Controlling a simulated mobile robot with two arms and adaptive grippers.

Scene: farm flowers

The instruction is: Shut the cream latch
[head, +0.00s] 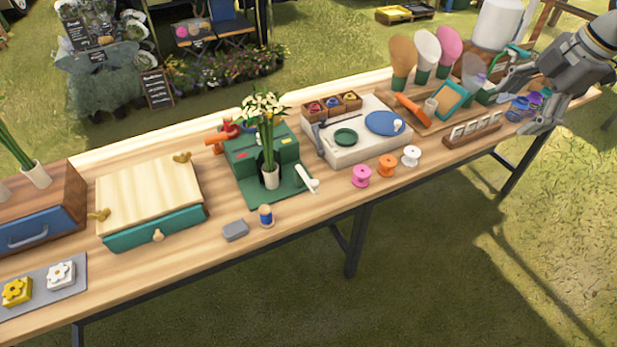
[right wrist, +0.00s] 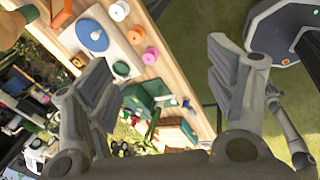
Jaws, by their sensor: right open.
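A cream bar with a rounded end, which looks like the latch (head: 306,179), lies slanted at the right edge of the green stand (head: 240,157) in the head view. A small pale piece beside the green stand also shows in the right wrist view (right wrist: 166,98). I cannot tell from here whether the latch is engaged. My right gripper (head: 514,108) is open and empty above the table's far right end, well apart from the latch. Its two spread fingers frame the right wrist view (right wrist: 158,62). My left gripper is not in view.
A potted white flower (head: 271,178) stands in front of the green stand. Pink (head: 361,176), orange (head: 387,166) and white (head: 411,156) spools stand right of the latch. A white board (head: 340,158) lies behind them. A wooden-lidded box (head: 150,195) is at left.

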